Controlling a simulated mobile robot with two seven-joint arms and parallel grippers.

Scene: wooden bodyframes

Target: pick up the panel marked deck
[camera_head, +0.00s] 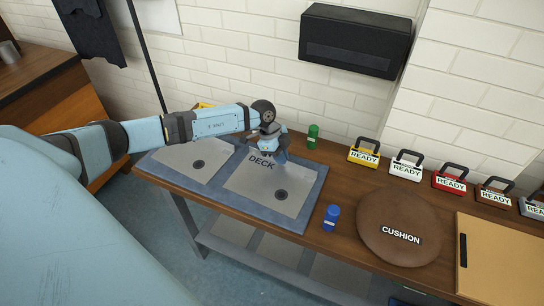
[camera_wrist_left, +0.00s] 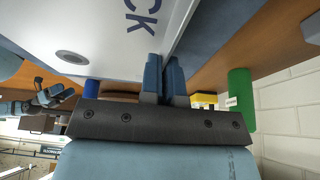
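The deck panel (camera_head: 261,187) is a light grey plate lettered DECK with a dark round spot, in the right half of a blue-grey tray (camera_head: 312,197). Its white face and part of the lettering also show in the left wrist view (camera_wrist_left: 105,28). My left gripper (camera_head: 276,156) is at the panel's wall-side edge, just beyond the lettering. In the left wrist view its two fingers (camera_wrist_left: 164,75) are close together, with the panel's edge running between them. What looks like my right gripper (camera_wrist_left: 45,95) shows small at the left there; its fingers are unclear.
A second panel (camera_head: 190,158) lies in the tray's left half. A green can (camera_head: 313,136) stands near the wall, a blue can (camera_head: 331,217) near the front. A brown cushion (camera_head: 398,228) lies to the right. Several READY tags line the back, including a yellow one (camera_head: 364,154).

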